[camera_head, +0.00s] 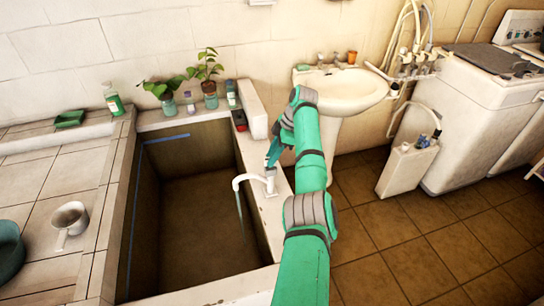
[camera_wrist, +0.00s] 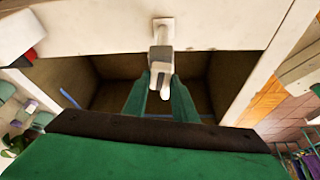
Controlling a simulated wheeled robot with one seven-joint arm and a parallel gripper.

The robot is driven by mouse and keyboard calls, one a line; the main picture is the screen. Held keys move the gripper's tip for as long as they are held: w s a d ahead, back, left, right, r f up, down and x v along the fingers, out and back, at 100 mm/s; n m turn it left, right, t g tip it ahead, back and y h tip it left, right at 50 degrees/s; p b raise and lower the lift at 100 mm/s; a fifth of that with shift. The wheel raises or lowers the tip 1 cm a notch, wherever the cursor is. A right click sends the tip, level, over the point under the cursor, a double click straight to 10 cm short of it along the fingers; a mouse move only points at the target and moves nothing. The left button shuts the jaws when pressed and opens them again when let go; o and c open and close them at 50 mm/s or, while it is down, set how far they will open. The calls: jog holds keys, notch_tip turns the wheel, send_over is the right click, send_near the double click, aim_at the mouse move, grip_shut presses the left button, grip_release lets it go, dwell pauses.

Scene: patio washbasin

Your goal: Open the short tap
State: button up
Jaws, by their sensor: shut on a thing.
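A pale tap (camera_head: 250,181) stands on the right rim of the sunken basin, its curved spout reaching left over the basin. A thin pale streak hangs below the spout and looks like running water. In the wrist view the tap (camera_wrist: 161,58) rises from a square base on the white rim, at the upper middle. My gripper (camera_head: 271,160) is at the tap's top from above. In the wrist view its two green fingers (camera_wrist: 160,88) stand on either side of the tap's near end, shut on it. The exact contact is partly hidden, and my arm covers part of the rim.
The deep basin (camera_head: 190,125) lies left of the tap. Plants and bottles (camera_head: 209,95) line its back rim, beside a white block (camera_head: 252,109). A white washbasin (camera_head: 340,90) with its own tap stands at the back right. The tiled floor (camera_head: 390,245) at right is clear.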

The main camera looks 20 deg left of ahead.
jog(key=shift+w+n+g+h, duration=0.1)
jog(key=shift+n+g+h, duration=0.25)
jog(key=shift+n, duration=0.95)
jog(key=o, duration=1)
jog(key=shift+o, duration=0.2)
jog(key=shift+w+r, duration=0.1)
jog(key=shift+r, duration=0.45)
jog(key=v, duration=0.9)
jog(key=shift+d+r, duration=0.25)
jog(key=shift+d, duration=0.1)
jog(key=shift+w, duration=0.1)
jog(key=shift+d+f, duration=0.1)
